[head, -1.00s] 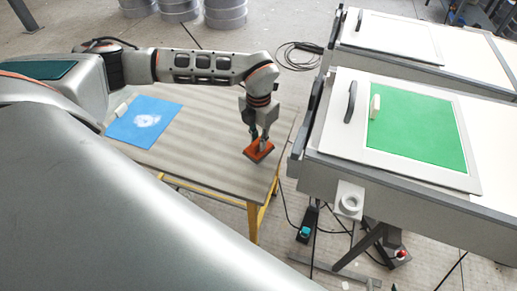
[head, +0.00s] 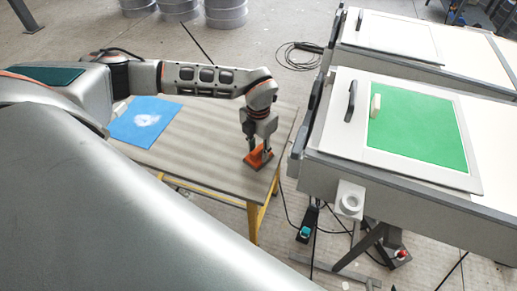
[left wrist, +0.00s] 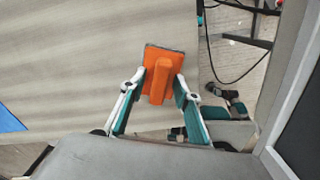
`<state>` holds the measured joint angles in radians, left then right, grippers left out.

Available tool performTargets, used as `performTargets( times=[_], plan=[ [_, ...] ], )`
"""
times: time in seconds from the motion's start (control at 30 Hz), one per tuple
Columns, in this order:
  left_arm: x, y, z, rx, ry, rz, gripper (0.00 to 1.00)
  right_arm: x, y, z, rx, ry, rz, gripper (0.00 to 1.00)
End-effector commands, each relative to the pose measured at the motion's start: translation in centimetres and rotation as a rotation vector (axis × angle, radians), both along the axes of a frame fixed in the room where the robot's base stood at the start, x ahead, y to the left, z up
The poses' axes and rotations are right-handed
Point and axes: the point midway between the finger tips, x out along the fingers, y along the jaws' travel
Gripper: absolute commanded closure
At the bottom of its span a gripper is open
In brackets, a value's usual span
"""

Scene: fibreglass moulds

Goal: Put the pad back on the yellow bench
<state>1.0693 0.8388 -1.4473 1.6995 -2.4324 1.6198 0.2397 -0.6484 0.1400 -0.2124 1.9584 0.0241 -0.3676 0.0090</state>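The orange pad (head: 257,161), with a raised block handle, lies flat on the grey top of the yellow-legged bench (head: 200,135), near its right front corner. It also shows in the left wrist view (left wrist: 161,80), with a dark edge along its far side. My left gripper (head: 260,149) points down just over the pad. My right gripper is in neither view.
A blue sheet (head: 145,122) with a white patch lies on the bench's left part. To the right, across a gap, stands a mould table with a green panel (head: 420,125) and a cream block (head: 376,105). A cable coil (head: 298,55) lies on the floor behind.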

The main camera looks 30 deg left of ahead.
Motion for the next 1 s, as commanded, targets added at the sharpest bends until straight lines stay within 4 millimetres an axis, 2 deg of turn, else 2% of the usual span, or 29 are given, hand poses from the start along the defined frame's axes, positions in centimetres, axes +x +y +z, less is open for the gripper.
performTargets(
  times=[0.17, 0.27, 0.37, 0.7, 0.8, 1.0],
  plan=[
    [0.0, 0.0, 0.2, 0.000, -0.001, 0.000, 0.68, 0.0, 0.0, 0.1, 0.000, 0.000, 0.000, 0.60],
    [0.1, 0.0, 1.0, 0.000, -0.003, 0.000, 0.68, 0.0, 0.0, 0.2, 0.000, -0.001, 0.000, 0.60],
    [0.1, 0.0, 2.5, 0.000, -0.004, 0.000, 0.68, 0.1, 0.0, 0.4, 0.001, -0.002, 0.000, 0.60],
    [0.1, 0.0, 9.4, 0.000, -0.004, 0.000, 0.68, 0.3, 0.1, 1.1, 0.002, -0.010, -0.001, 0.60],
    [0.1, 0.0, 10.8, 0.001, -0.002, 0.000, 0.68, 0.3, 0.1, 1.2, 0.002, -0.011, 0.000, 0.60],
    [0.0, 0.0, 12.2, 0.000, 0.000, 0.000, 0.68, 0.3, 0.1, 1.2, 0.002, -0.011, 0.000, 0.60]
  ],
)
